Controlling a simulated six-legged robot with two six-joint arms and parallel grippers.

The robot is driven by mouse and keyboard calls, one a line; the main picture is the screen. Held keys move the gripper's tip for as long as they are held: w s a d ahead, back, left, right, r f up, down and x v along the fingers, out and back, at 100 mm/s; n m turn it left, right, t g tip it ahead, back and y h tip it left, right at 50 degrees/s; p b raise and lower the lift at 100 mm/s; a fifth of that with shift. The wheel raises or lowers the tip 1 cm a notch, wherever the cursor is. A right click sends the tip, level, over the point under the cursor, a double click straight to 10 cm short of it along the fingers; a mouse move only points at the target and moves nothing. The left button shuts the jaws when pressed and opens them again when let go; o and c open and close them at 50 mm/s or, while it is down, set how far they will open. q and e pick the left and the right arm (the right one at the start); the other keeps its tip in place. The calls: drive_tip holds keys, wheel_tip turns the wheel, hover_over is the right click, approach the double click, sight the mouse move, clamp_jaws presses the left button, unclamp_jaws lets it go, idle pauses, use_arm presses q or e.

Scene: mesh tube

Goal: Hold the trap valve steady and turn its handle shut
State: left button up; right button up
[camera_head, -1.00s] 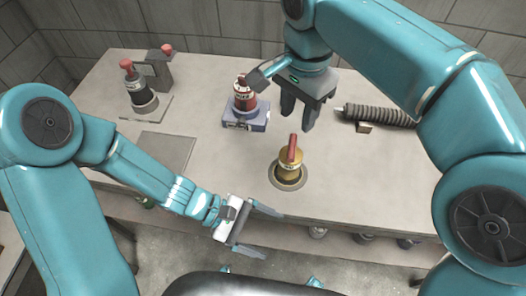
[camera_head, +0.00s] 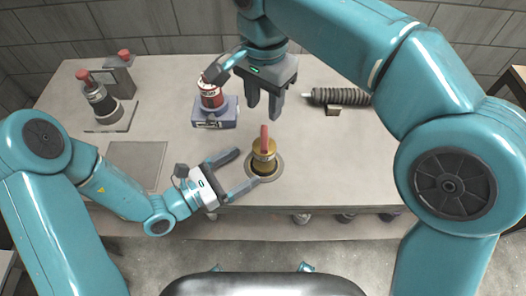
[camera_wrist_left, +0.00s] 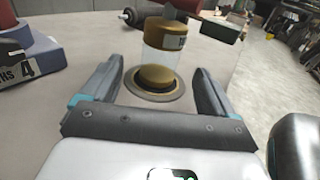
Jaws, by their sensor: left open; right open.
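The trap valve (camera_head: 263,161) is a brass-coloured body with a clear lower part, set in a round grey flange in the bench near its front edge. Its red handle (camera_head: 264,138) stands up from the top. My left gripper (camera_head: 241,168) is open just left of the valve, fingers pointing at it. In the left wrist view the valve (camera_wrist_left: 160,60) stands ahead, between and beyond the open fingers, apparently not touched. My right gripper (camera_head: 263,108) is open and empty, pointing down above and behind the handle.
A red-topped canister (camera_head: 211,96) stands on a blue-grey block (camera_head: 215,113) behind left. A black canister with a red knob (camera_head: 98,97) is at the far left. A dark ribbed cylinder (camera_head: 340,96) lies at the back right. The bench (camera_head: 330,160) is clear right of the valve.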

sight(254, 160)
use_arm(q)
drive_tip(key=x, duration=0.6)
drive_tip(key=shift+d, duration=0.25)
drive_tip(key=shift+w+d, duration=0.25)
drive_tip(key=shift+w, duration=0.1)
drive_tip(key=shift+d, duration=0.2)
